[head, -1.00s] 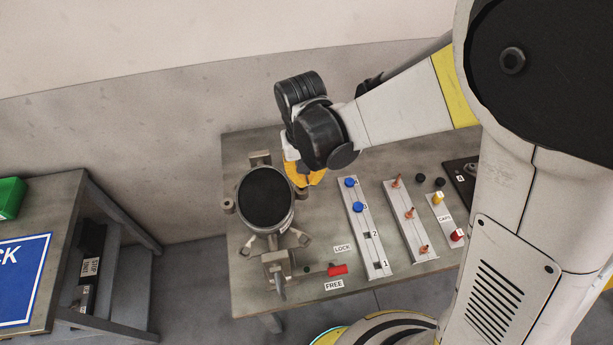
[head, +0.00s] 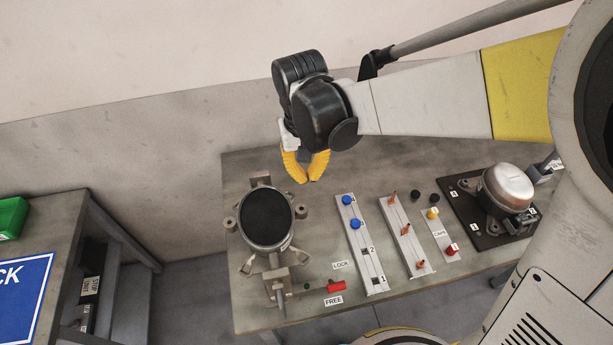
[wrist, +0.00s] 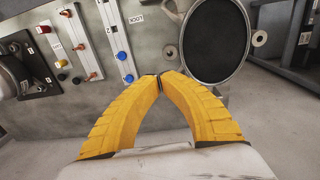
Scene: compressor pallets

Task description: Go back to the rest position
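My gripper (head: 308,180) is raised above the back of the grey workbench (head: 330,165), its yellow fingers pointing down. In the wrist view the fingertips (wrist: 166,79) meet with nothing between them. Below and left of it in the head view stands a round fixture with a dark disc top (head: 267,217); it also shows in the wrist view (wrist: 215,40). The gripper is apart from the bench and everything on it.
A strip with blue caps (head: 352,224), a strip with copper-coloured pins (head: 408,235) and a caps strip (head: 440,235) lie on the bench. A red lever (head: 335,287) sits between LOCK and FREE labels. A compressor (head: 508,187) stands at right. A second table (head: 60,215) is at left.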

